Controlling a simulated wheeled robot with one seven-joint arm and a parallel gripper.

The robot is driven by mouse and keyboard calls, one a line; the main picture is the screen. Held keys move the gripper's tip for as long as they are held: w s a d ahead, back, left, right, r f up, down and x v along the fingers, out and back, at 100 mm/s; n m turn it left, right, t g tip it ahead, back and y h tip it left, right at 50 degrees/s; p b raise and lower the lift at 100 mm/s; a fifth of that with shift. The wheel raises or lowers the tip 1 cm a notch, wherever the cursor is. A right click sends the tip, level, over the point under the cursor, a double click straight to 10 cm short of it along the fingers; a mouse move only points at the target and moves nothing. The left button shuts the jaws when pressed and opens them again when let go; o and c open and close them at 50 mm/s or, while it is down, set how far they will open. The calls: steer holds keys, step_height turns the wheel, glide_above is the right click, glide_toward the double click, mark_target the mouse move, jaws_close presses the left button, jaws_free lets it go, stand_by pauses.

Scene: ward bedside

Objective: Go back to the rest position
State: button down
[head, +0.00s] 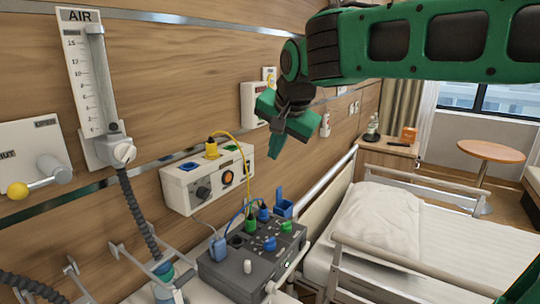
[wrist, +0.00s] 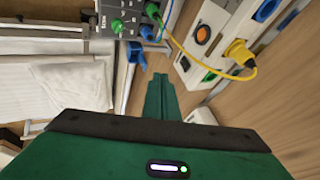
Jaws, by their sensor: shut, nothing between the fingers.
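My gripper (head: 276,148) is green and hangs in the air in front of the wood-panelled wall, at the upper middle of the head view. Its fingers are together with nothing between them. In the wrist view the shut fingers (wrist: 161,97) point up the picture, towards the devices. My green arm comes in from the upper right of the head view. The gripper is apart from the wall boxes and the bed.
A grey device (head: 240,276) with coloured plugs stands below the gripper. A white wall box (head: 180,192) carries a yellow plug (head: 211,147) and cable. An AIR flowmeter (head: 86,75) is at left. The bed (head: 450,232) is at right, with a rail (head: 400,262). A round table (head: 490,150) stands beyond.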

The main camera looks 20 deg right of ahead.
stand_by(0.4)
steer(key=s+d+f+n+g+h, duration=0.1)
steer(key=s+d+f+g, duration=0.3)
steer(key=s+d+f, duration=0.85)
steer(key=s+d+f+n+g, duration=0.1)
steer(key=s+f, duration=0.3)
steer(key=s, duration=0.5)
steer(key=s+d+f+n+g+y, duration=0.1)
steer(key=s+d+f+g, duration=0.1)
steer(key=s, duration=0.7)
steer(key=shift+d+f, duration=0.9)
steer(key=shift+f, duration=0.05)
steer(key=shift+w, duration=0.1)
steer(key=shift+w+f, duration=0.25)
steer(key=shift+w, duration=0.35)
